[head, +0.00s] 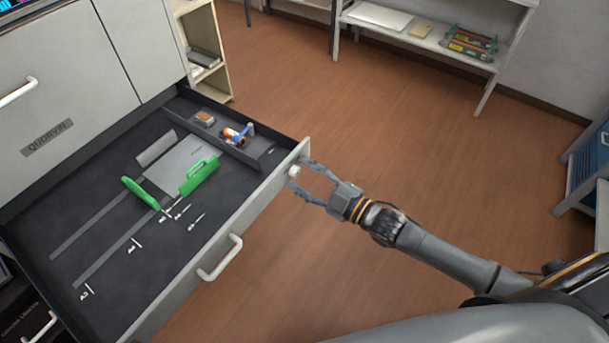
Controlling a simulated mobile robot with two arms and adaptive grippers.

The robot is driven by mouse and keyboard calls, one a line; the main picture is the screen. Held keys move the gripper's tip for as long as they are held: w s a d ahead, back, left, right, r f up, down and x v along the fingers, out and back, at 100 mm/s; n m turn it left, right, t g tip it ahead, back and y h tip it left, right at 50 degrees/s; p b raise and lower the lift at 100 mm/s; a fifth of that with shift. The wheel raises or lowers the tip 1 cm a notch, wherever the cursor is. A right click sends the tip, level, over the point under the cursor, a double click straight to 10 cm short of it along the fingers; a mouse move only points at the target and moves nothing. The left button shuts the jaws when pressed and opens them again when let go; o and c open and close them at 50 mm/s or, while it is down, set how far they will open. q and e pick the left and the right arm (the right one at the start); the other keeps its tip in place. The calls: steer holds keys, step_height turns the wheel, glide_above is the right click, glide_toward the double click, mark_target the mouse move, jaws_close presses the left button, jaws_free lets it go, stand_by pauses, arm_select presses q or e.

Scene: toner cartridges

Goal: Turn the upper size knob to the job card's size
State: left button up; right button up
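A small white knob (294,171) sits on the front face of the pulled-out drawer (236,222), near its right end. My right gripper (298,175) is open, with one fingertip above the knob and the other below it. The knob lies at the mouth of the fingers; I cannot tell whether they touch it. Markings on the knob are too small to read. Inside the drawer are two green guides (200,176) beside a grey plate (182,163). No job card can be made out. My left gripper is not in view.
The drawer has a handle (220,258) on its front and a side compartment with an orange-and-blue item (235,136). The grey cabinet (75,60) stands behind. A shelf (425,38) holds cartridges (468,43).

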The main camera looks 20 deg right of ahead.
jaws_close()
steer(key=m+p, duration=0.2)
steer(key=m, duration=0.2)
steer(key=shift+r, duration=0.1)
steer(key=m+p, duration=0.1)
steer(key=m, duration=0.3)
steer(key=shift+g, duration=0.3)
steer(key=m, duration=0.5)
steer(key=shift+d+m, duration=0.1)
steer(key=shift+m, duration=0.2)
steer(key=m, duration=0.5)
steer(key=shift+b, duration=0.4)
steer(key=shift+m+g+y, duration=0.3)
steer(key=shift+m, duration=0.2)
